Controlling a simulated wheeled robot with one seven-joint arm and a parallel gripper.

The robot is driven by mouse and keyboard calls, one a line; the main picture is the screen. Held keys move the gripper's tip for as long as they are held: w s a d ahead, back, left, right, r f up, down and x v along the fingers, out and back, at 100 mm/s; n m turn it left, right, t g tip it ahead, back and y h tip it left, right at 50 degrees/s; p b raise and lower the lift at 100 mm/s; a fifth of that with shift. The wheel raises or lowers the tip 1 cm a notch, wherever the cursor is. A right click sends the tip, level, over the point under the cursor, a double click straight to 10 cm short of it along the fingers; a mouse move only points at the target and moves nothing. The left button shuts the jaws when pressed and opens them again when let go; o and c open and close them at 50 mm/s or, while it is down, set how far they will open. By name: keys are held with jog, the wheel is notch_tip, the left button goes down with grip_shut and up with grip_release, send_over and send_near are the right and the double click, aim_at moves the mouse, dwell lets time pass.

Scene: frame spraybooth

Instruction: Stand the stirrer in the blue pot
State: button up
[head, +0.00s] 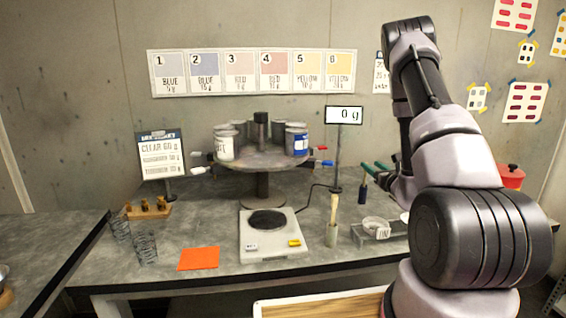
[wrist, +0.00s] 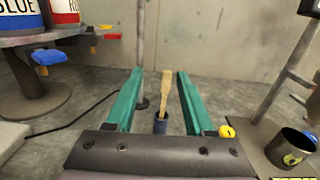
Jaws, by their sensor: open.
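In the wrist view a pale wooden stirrer (wrist: 163,95) stands, slightly tilted, with its lower end in the dark blue pot (wrist: 160,124). In the head view the dark blue pot (head: 362,194) stands on the table right of the display pole; the stirrer's upper part is hard to make out there. My gripper (head: 374,167) is just above and beside it. In the wrist view my gripper (wrist: 160,74) has its green fingers wide apart, one on each side of the stirrer, with visible gaps. The inside of the pot is hidden.
A grey pot (head: 331,239) with a wooden stick stands right of the scale (head: 272,243). A turntable with cans (head: 262,158) is behind the scale. A metal cup (wrist: 292,150) is right of my gripper. An orange sheet (head: 199,258) lies at the front left.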

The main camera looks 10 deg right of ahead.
jog(key=s+a+r+n+g+y, duration=0.35)
jog(key=a+r+n+y, duration=0.65)
jog(key=a+r, duration=0.55)
jog(key=s+a+r+n+g+y, duration=0.45)
jog(key=s+a+n+g, duration=0.3)
jog(key=s+a, duration=0.25)
jog(key=s+r+n+g+h, duration=0.2)
jog(key=s+n+g+h, duration=0.5)
jog(key=s, duration=0.5)
jog(key=s+d+r+n+t+h, duration=0.4)
jog(key=d+n+t+h, duration=0.2)
jog(key=d+t, duration=0.1)
jog(key=shift+s+d+r+h, duration=0.2)
jog(key=shift+s+d+h, duration=0.15)
jog(key=shift+d, duration=0.15)
jog(key=shift+n, duration=0.25)
